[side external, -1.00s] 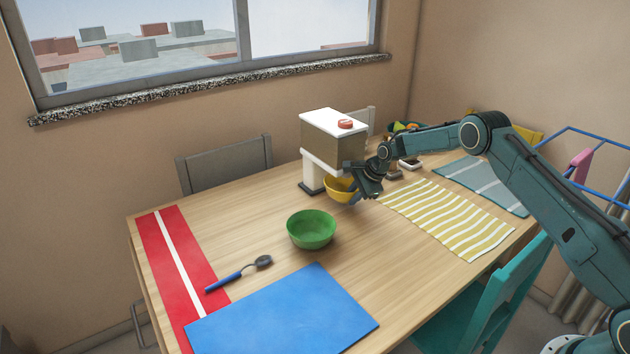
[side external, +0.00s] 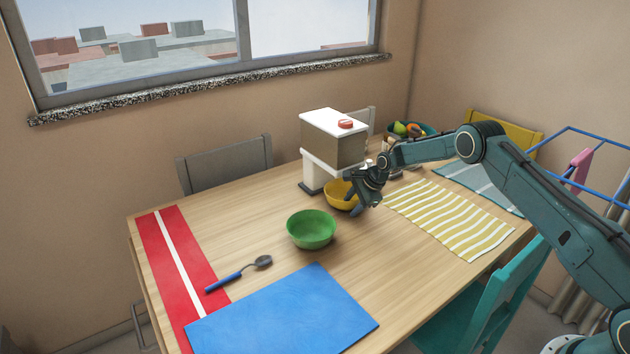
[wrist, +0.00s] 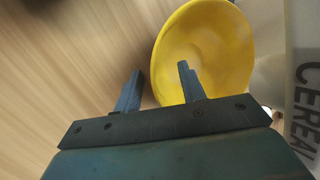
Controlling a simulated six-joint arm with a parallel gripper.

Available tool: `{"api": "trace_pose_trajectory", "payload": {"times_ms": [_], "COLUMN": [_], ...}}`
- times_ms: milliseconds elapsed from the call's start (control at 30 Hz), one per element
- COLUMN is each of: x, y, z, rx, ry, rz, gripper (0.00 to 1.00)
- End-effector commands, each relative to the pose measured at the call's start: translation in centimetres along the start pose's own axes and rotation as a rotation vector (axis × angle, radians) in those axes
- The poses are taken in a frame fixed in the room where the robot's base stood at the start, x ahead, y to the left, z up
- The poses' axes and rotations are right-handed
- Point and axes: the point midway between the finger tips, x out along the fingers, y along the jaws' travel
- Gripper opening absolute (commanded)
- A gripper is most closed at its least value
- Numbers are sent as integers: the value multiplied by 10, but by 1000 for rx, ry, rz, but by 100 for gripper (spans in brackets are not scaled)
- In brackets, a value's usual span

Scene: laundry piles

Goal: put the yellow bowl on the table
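The yellow bowl (side external: 338,196) is at the foot of the cereal dispenser, apparently resting on the wooden table (side external: 265,215); my gripper partly hides its right side. In the wrist view the yellow bowl (wrist: 215,40) is seen from above and looks empty. My gripper (side external: 357,205) is at the bowl's right side; in the wrist view its fingers (wrist: 157,80) are apart, one over the bowl's inside and one outside the rim. The near rim lies between them, with visible gaps.
The white-topped cereal dispenser (side external: 335,142) stands right behind the bowl. A green bowl (side external: 311,229) is in front, with a spoon (side external: 240,272), blue mat (side external: 285,312) and red mat (side external: 170,255) nearer. A striped yellow cloth (side external: 450,218) lies to the right.

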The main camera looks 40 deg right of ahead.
Motion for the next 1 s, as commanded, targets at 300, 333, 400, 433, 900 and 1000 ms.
{"api": "trace_pose_trajectory", "payload": {"times_ms": [300,333,400,433,900,1000], "x": [-7,-9,-13,-16,-72,-86], "y": [-2,-2,-2,-2,-2,-2], "z": [1,1,0,0,0,0], "rx": [0,0,0,0,0,0], "ry": [0,0,0,0,0,0], "rz": [-2,-2,-1,-1,-2,-2], "gripper": [40,40,40,40,40,40]}}
